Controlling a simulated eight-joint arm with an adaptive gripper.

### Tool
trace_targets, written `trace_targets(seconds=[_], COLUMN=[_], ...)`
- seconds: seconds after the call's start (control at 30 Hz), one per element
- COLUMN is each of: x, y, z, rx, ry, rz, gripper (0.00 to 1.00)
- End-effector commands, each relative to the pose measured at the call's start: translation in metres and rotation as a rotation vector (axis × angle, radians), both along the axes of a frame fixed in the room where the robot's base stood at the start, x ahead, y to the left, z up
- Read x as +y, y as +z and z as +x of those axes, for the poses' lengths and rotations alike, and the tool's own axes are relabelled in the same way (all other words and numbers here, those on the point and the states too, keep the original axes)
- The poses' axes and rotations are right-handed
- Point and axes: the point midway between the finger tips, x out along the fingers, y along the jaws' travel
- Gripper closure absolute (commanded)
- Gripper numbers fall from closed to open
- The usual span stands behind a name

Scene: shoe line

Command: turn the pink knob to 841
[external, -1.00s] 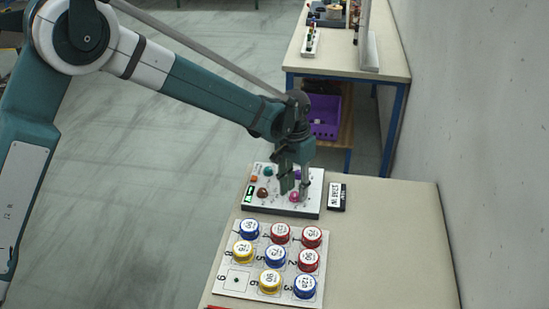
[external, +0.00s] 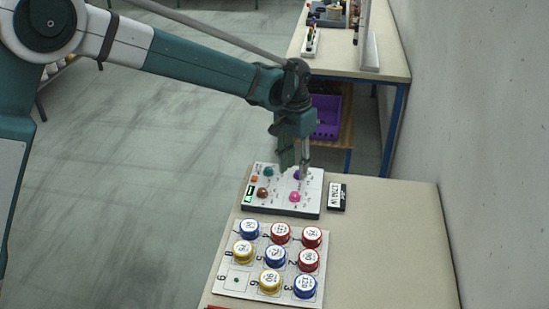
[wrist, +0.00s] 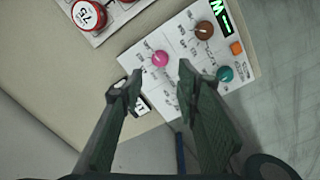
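The pink knob (external: 294,197) sits on the white control panel (external: 272,208) on the table. In the wrist view the pink knob (wrist: 160,58) lies ahead of the fingertips, uncovered, with nothing touching it. My gripper (external: 293,168) is above the panel's far side, over the area of the purple knob (external: 297,175). In the wrist view my gripper (wrist: 155,80) is open and empty, its two fingers well apart. A green-lit display (wrist: 221,14) is on the panel, cut off at the frame edge; its digits are not readable to me.
The panel also carries a brown knob (wrist: 203,30), a teal knob (wrist: 225,74) and an orange button (wrist: 237,48). A small black-and-white label block (external: 337,197) stands right of it. A board (external: 228,281) with several coloured round containers lies in front. The table's right side is clear.

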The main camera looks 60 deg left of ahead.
Motion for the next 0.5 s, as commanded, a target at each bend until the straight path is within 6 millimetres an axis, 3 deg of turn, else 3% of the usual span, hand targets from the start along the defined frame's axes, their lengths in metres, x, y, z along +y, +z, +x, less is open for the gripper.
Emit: trace_targets(seconds=[0.2,0.5], x=[0.001,0.001], y=[0.022,0.029], z=[0.0,0.0], rx=[0.0,0.0], ry=[0.0,0.0], rz=[0.0,0.0], gripper=[0.68,0.68])
